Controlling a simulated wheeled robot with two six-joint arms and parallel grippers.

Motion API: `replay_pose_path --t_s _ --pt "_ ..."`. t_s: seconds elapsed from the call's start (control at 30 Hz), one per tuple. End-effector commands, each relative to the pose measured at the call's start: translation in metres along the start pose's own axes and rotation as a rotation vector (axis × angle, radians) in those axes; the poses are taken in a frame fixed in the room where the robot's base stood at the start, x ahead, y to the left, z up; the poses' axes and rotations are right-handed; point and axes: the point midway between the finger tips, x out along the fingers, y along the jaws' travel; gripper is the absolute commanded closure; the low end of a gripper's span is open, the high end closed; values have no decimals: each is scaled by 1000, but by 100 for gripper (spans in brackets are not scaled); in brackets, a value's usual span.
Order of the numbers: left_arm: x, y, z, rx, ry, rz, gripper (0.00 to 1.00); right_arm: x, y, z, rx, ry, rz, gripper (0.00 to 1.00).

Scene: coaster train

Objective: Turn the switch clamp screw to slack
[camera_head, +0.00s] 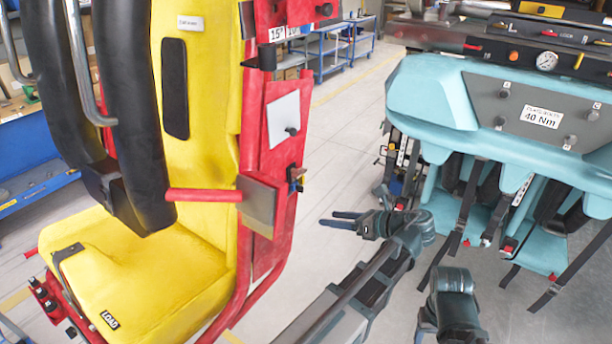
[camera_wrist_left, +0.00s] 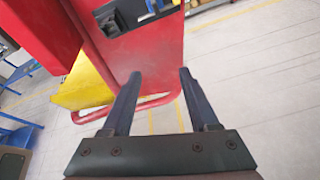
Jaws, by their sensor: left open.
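My left gripper (camera_head: 328,219) is open and empty in the head view, its two fingers pointing left toward the red side of the yellow seat and apart from it. In the left wrist view its fingers (camera_wrist_left: 160,73) are spread with nothing between them. A small dark switch-like fitting with an orange bit (camera_head: 295,178) sits on the red side panel (camera_head: 284,150). The left wrist view shows a black fitting (camera_wrist_left: 110,20) on a dark plate on the red side. I cannot pick out the clamp screw for certain. My right gripper is not in view.
A yellow seat (camera_head: 205,130) with black padded bars stands left; a red handle (camera_head: 203,195) sticks out from its side. A light-blue seat unit (camera_head: 432,95) with hanging straps stands right. Blue shelves (camera_head: 350,45) are behind. Open floor lies between the seats.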

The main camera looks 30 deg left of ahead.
Motion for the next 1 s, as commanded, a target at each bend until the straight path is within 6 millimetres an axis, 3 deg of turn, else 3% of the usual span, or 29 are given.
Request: replay_pose_path --t_s 0.1,0.2,0.33,0.53,0.77,1.0 --pt "-23 -6 31 224 -155 52 40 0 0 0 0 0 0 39" --pt "-38 -6 49 360 -246 105 40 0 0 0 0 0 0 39" --pt "-52 -5 63 465 -310 158 40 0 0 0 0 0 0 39" --pt "-57 -4 68 507 -334 181 40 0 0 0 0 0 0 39" --pt "-39 -1 74 504 -331 182 40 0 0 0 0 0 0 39" --pt "7 3 91 503 -329 183 40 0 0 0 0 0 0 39"
